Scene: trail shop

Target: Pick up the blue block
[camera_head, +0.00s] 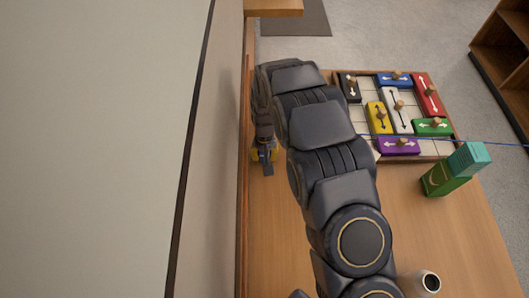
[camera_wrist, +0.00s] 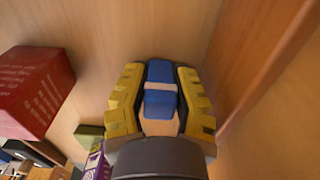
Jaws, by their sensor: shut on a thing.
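My gripper (camera_head: 264,155) points down beside the wall at the left side of the wooden table. In the wrist view its yellow fingers (camera_wrist: 160,101) are shut on a blue block (camera_wrist: 161,104), one finger on each side. The blue block also shows as a small blue-grey patch in the head view (camera_head: 267,153). I cannot tell whether it touches the table. Another blue block (camera_head: 394,79), with a white arrow and a wooden knob, lies in the tray at the back right.
The sliding-block tray (camera_head: 455,146) holds several coloured blocks with knobs. A green box with a teal box on top (camera_head: 467,158) and a white cup (camera_head: 430,282) stand to the right. A red box (camera_wrist: 35,92) shows in the wrist view. A wooden edge (camera_wrist: 262,65) runs close beside my gripper.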

